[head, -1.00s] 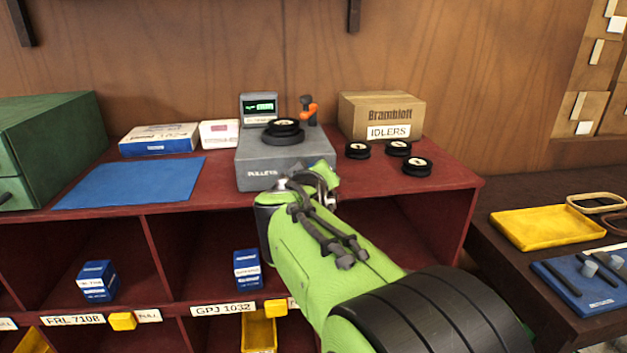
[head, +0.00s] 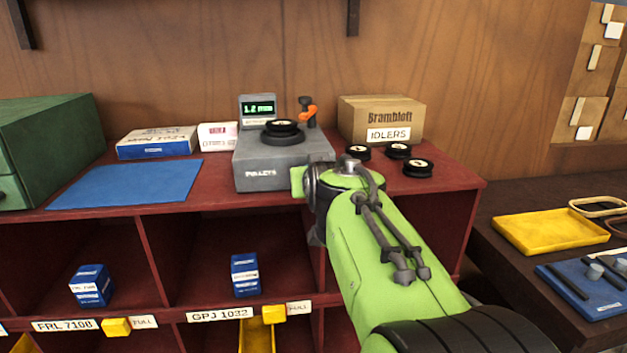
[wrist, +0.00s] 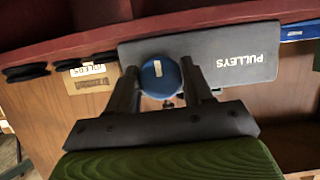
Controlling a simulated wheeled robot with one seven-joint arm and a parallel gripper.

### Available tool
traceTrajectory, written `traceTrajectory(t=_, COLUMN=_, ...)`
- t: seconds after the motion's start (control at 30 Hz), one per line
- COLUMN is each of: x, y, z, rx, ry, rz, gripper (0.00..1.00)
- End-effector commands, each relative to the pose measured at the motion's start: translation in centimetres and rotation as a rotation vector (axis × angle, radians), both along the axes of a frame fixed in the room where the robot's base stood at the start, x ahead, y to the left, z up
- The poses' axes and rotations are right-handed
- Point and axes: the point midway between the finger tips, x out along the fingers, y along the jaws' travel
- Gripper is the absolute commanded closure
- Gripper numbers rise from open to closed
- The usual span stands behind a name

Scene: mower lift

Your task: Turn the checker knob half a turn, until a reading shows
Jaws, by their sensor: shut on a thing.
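The grey checker box (head: 258,175), lettered PULLEYS, stands on the red shelf top with a black pulley (head: 283,128) on it. Its small display (head: 258,108) shows green characters that look like 1.2 mm. In the wrist view the blue round knob (wrist: 152,86), with a white mark, is on the box's front face (wrist: 236,58). My gripper (wrist: 160,76) is shut on the knob, one finger on each side. In the head view my arm's wrist is at the box's right front corner and the knob is hidden.
Several black idlers (head: 417,168) lie to the right, before the Brambloft carton (head: 375,112). An orange-handled part (head: 308,113) stands behind the pulley. A blue mat (head: 125,184) lies clear on the left, near the green cabinet (head: 50,140).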

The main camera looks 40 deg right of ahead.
Motion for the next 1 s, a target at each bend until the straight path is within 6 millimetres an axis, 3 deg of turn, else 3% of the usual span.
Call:
traceTrajectory(t=0.43, x=0.0, y=0.0, z=-0.4, rx=0.014, ry=0.004, rz=-0.001, gripper=0.80)
traceTrajectory(t=0.47, x=0.0, y=0.0, z=-0.4, rx=0.014, ry=0.004, rz=-0.001, gripper=0.48)
traceTrajectory(t=0.6, x=0.0, y=0.0, z=-0.3, rx=0.012, ry=0.001, rz=-0.001, gripper=0.26)
traceTrajectory(t=0.87, x=0.0, y=0.0, z=-0.1, rx=0.010, ry=-0.002, rz=-0.001, gripper=0.26)
traceTrajectory(t=1.0, x=-1.1, y=0.8, z=0.6, rx=0.011, ry=-0.006, rz=0.001, gripper=0.26)
